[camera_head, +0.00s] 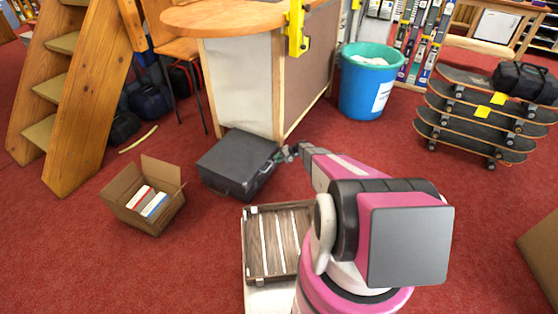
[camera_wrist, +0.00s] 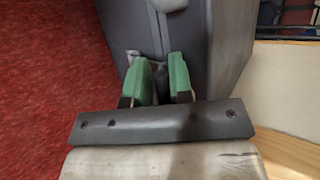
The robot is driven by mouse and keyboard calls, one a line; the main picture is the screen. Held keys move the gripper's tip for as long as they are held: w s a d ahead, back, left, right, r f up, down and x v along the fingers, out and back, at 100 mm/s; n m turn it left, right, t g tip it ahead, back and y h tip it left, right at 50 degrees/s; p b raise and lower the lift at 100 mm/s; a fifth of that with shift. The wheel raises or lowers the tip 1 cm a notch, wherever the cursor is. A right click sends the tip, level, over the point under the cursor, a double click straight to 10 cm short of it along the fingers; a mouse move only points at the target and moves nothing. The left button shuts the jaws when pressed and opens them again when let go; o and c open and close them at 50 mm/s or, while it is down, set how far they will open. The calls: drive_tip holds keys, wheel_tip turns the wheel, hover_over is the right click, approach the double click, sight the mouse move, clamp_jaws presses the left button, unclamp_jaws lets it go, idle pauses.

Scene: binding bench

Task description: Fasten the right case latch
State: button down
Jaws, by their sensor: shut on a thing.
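The dark grey case (camera_head: 236,160) lies shut on the red carpet in the head view, beside the bench's end. My gripper (camera_head: 284,154) is at the case's right side. In the wrist view the green fingers (camera_wrist: 160,72) of my gripper are against the grey case (camera_wrist: 185,30), one on each side of a small dark piece, which looks like the right case latch. My gripper is shut on it. The fingers hide most of the latch, so I cannot tell whether it is fastened.
An open cardboard box (camera_head: 145,200) with books stands left of the case. A slatted wooden crate (camera_head: 270,245) is in front. The bench (camera_head: 240,85) rises close behind the case. A teal bin (camera_head: 368,85) and stacked skateboards (camera_head: 475,125) stand to the right. Carpet between is clear.

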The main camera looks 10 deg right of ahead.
drive_tip(key=shift+w+a, duration=0.2)
drive_tip(key=c, duration=1.2)
unclamp_jaws()
drive_tip(key=shift+o, duration=0.2)
drive_tip(key=s+d+n+t+y, duration=0.15)
drive_tip(key=s+d+y, duration=0.3)
drive_tip(key=d, duration=0.95)
drive_tip(key=s+a+r+n+g+h, duration=0.1)
drive_tip(key=s+a+r+h, duration=0.3)
drive_tip(key=s+r, duration=0.5)
drive_tip(key=s+a+r+n+g+h, duration=0.1)
drive_tip(key=s+a+r+g+h, duration=0.2)
drive_tip(key=s+r, duration=0.7)
drive_tip(key=a+r+h, duration=0.2)
drive_tip(key=a+r, duration=0.1)
drive_tip(key=r, duration=0.3)
drive_tip(key=shift+a+r+g, duration=0.15)
drive_tip(key=shift+r+g, duration=0.05)
drive_tip(key=shift+g, duration=0.15)
